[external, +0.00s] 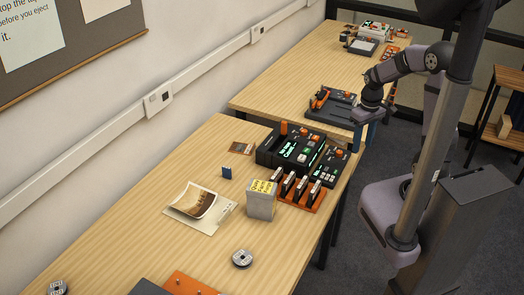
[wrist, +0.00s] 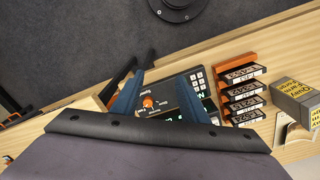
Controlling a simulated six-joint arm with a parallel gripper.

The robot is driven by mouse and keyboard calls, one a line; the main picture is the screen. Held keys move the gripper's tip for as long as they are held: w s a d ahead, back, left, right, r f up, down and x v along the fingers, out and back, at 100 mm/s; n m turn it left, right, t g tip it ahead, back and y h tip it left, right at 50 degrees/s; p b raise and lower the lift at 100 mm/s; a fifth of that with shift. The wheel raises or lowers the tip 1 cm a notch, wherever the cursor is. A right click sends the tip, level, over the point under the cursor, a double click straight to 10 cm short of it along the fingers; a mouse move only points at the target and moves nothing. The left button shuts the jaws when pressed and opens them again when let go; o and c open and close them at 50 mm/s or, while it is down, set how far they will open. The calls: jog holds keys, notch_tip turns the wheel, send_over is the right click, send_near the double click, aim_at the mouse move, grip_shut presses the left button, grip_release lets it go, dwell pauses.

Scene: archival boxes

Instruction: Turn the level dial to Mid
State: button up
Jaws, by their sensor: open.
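A dark deck unit (external: 285,145) stands on the near table, with a smaller dark control panel (external: 328,167) at its right side. The panel carries an orange dial (external: 339,154). In the wrist view an orange dial (wrist: 148,102) with a pointer shows between my fingers, beside small lettering and a keypad. The lettering is too small to read surely, so I cannot tell whether this is the level dial or its setting. My gripper (external: 364,142) is open and empty, pointing down at the table's right edge, apart from the panel; its blue fingers also show in the wrist view (wrist: 157,78).
Black cassettes stand in an orange rack (external: 312,205), next to a grey box with a yellow label (external: 262,200). A photo (external: 197,203) lies left of it. An orange-handled device (external: 333,103) stands on the far table. The near table's left part has free room.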

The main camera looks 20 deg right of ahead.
jog(key=w+a+r+n+p, duration=0.1)
jog(key=w+a+n, duration=0.2)
jog(key=w, duration=0.5)
jog(key=w+a+r+n+p, duration=0.1)
jog(key=w+a+n, duration=0.2)
jog(key=w, duration=0.4)
jog(key=n+p, duration=0.1)
jog(key=n, duration=0.3)
send_over(304, 130)
jog(key=shift+s+f, duration=0.1)
jog(key=shift+f, duration=0.55)
jog(key=shift+n, duration=0.3)
jog(key=shift+f+p, duration=1.55)
jog(key=shift+f, duration=2.1)
grip_shut()
